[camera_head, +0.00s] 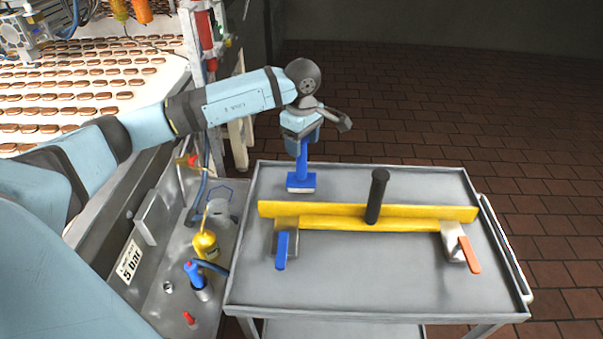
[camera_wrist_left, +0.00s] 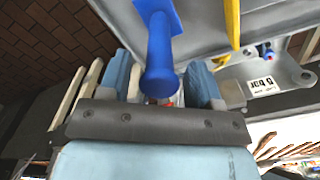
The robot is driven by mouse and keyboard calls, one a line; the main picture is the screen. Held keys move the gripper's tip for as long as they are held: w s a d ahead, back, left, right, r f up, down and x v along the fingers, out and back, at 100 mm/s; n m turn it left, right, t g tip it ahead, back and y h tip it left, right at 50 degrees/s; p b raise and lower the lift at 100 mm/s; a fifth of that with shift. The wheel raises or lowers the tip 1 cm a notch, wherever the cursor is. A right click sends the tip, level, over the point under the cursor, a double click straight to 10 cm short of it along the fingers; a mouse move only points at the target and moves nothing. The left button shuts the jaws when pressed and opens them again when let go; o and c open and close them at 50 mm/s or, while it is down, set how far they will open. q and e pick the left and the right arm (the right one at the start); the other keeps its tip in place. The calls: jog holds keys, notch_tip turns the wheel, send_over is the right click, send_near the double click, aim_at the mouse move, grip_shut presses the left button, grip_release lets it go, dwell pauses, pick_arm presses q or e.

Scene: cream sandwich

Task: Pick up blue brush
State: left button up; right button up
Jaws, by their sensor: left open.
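The blue brush (camera_head: 302,181) stands upright at the back left of the grey metal cart top (camera_head: 340,290), its flat head down and its handle pointing up. My left gripper (camera_head: 301,139) is above it and hides the top of the handle. In the left wrist view the brush handle (camera_wrist_left: 160,62) lies between the two light blue fingers of my left gripper (camera_wrist_left: 160,82). The fingers are open, with a visible gap on each side of the handle. My right gripper is in neither view.
A yellow bar (camera_head: 420,212) with a black upright handle (camera_head: 376,195) lies across the cart. Two scrapers sit by it, one with a blue handle (camera_head: 282,250), one with an orange handle (camera_head: 468,254). The cart's front is clear. A biscuit conveyor (camera_head: 90,85) runs at upper left.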

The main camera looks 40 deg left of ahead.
aim_at(301, 165)
pick_arm(q)
notch_tip(301, 165, down, 3)
jog(key=shift+r, duration=0.2)
jog(key=c, duration=1)
jog(key=shift+r, duration=0.1)
